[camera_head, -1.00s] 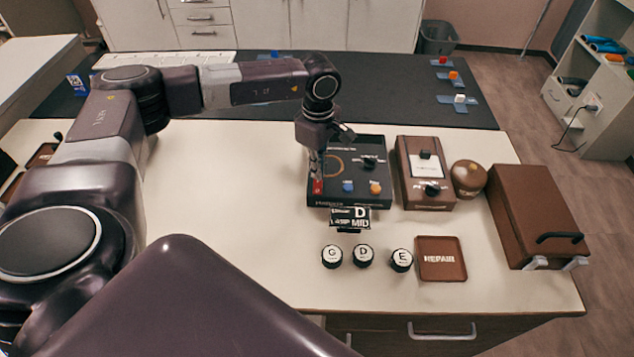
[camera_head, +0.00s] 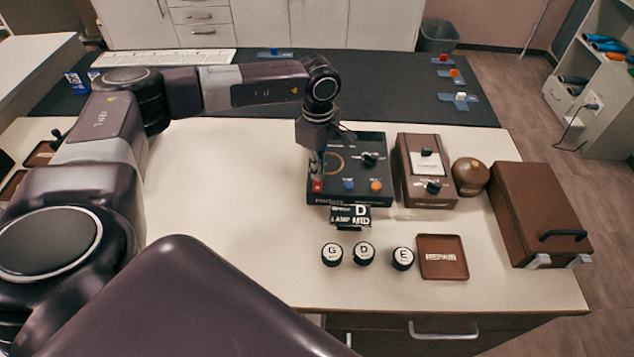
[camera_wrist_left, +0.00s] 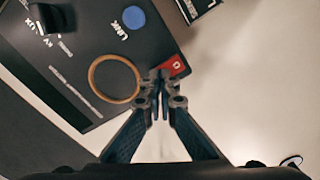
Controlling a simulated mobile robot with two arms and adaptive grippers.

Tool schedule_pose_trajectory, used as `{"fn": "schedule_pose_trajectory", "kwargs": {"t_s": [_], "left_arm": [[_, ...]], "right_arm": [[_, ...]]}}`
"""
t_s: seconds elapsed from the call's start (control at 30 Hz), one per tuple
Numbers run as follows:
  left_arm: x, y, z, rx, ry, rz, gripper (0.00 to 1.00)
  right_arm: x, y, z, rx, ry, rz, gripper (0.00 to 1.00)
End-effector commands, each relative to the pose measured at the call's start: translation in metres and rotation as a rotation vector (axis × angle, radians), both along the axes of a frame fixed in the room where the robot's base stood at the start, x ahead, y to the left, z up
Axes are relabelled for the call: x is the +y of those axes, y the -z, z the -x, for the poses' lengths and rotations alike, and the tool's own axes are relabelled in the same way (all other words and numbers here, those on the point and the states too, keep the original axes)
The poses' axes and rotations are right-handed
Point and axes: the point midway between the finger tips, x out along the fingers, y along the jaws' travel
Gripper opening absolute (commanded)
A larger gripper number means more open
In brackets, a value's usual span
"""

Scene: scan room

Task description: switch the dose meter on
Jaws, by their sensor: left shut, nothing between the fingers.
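A black control box (camera_head: 345,197) stands on the white table, with a blue button (camera_head: 349,184), an orange button (camera_head: 376,186), a black knob (camera_head: 369,160) and a red part (camera_head: 317,186) at its front left corner. A brown instrument (camera_head: 411,178) with a white panel and black knobs stands to its right. I cannot read which of them is the dose meter. My left gripper (camera_head: 317,178) points down over the black box's left side, shut and empty. In the left wrist view its fingertips (camera_wrist_left: 160,78) are beside the red part (camera_wrist_left: 175,66) and a tan ring (camera_wrist_left: 115,78); contact is unclear.
A sign plate (camera_head: 350,217) stands before the black box. Round pieces G (camera_head: 332,255), D (camera_head: 364,254) and E (camera_head: 403,259) sit in front, beside a REPAIR tray (camera_head: 442,265). A brown ball-shaped object (camera_head: 469,177) and brown case (camera_head: 535,215) stand right. The table's left middle is clear.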

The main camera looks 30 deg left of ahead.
Motion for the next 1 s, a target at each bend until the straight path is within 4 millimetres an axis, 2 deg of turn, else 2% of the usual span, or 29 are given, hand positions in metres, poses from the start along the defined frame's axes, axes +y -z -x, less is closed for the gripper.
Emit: {"fn": "schedule_pose_trajectory", "kwargs": {"t_s": [0.57,1.0], "left_arm": [[0.0,0.007,0.0,0.0,0.0,0.0,0.0],[0.0,-0.024,0.0,0.0,0.0,0.0,0.0]], "right_arm": [[0.0,0.005,0.0,0.0,0.001,0.0,0.4],[0.001,-0.014,0.0,0.0,0.001,-0.001,0.4]]}}
